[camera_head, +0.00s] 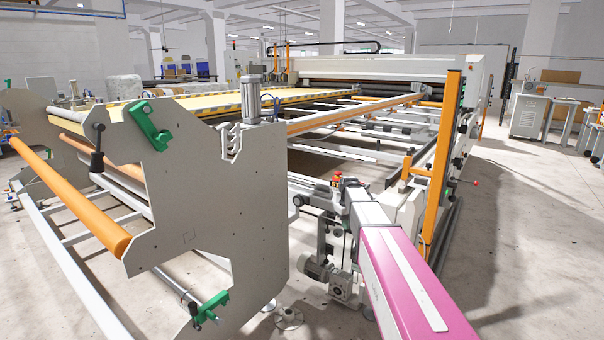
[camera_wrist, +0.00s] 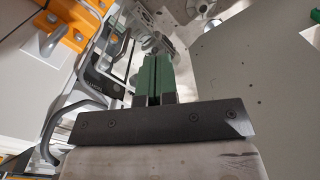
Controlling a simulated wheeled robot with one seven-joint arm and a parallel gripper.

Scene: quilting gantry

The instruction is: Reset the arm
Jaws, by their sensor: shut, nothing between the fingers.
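My arm (camera_head: 400,268), magenta and white, reaches from the bottom right of the head view toward the quilting machine's near end. My gripper itself cannot be made out clearly in the head view. In the wrist view my gripper (camera_wrist: 154,78) shows two green fingers side by side, shut with nothing held. In the head view my arm's far end overlaps the machine's frame, just right of the large grey side plate (camera_head: 215,200). I cannot tell whether it touches anything.
The grey plate carries green clamps (camera_head: 148,126) and an orange roller (camera_head: 75,200) at left. An orange upright post (camera_head: 437,165) stands right of my arm. A small motor (camera_head: 328,280) sits low beside the plate. Open concrete floor (camera_head: 535,240) lies to the right.

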